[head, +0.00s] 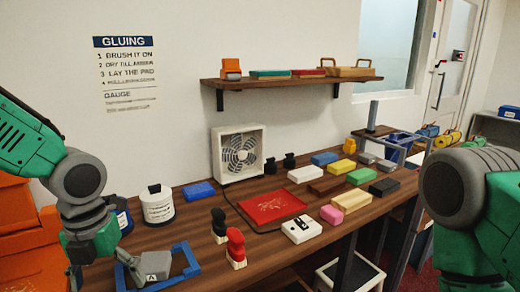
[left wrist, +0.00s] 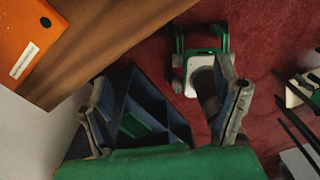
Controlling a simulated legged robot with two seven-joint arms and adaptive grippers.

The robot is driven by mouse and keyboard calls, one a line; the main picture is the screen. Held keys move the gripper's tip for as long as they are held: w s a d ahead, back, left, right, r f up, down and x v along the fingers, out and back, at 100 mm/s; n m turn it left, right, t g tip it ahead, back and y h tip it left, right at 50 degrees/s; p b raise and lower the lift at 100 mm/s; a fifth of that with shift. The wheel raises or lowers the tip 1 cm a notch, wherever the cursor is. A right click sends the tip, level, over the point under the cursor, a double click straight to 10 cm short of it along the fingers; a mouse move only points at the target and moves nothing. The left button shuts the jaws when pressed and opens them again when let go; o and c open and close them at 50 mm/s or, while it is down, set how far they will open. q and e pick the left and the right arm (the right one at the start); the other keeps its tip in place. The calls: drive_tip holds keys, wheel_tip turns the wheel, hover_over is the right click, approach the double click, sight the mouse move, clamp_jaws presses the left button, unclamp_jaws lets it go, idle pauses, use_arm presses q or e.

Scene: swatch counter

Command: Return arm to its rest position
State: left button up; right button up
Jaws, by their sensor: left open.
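My left arm comes in from the left in the head view, bent down at the wrist. Its gripper (head: 103,274) is low near the left front end of the counter (head: 220,262), beside a blue frame (head: 182,264) with a grey block marked "A" (head: 153,266). In the left wrist view the two fingers of this gripper (left wrist: 163,76) are spread apart with nothing between them, over the red floor (left wrist: 150,62) and a dark blue open box (left wrist: 150,108). My right arm (head: 455,190) shows at the right of the head view; its gripper is out of frame.
Orange bins (head: 25,235) stand close to my left arm. The counter holds a white tub (head: 157,207), a fan (head: 240,155), a red pad (head: 271,207), black and red stamps (head: 235,248) and several coloured blocks. A wall shelf (head: 290,79) hangs above.

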use_arm(q)
drive_tip(key=s+d+f+n+h, duration=0.1)
drive_tip(key=s+d+f+n, duration=0.1)
drive_tip(key=s+f+n, duration=0.5)
drive_tip(key=s+d+f+n+h, duration=0.1)
drive_tip(key=s+d+f+n, duration=0.1)
drive_tip(key=f+n, duration=0.9)
drive_tip(key=s+a+f+n+y, duration=0.2)
drive_tip(key=s+a+f+n, duration=0.3)
drive_tip(key=s+f+n, duration=0.5)
drive_tip(key=shift+s+f+n+t+b, duration=0.3)
drive_tip(key=shift+s+n, duration=0.95)
drive_tip(key=shift+n, duration=1.55)
drive_tip(key=shift+r, duration=0.1)
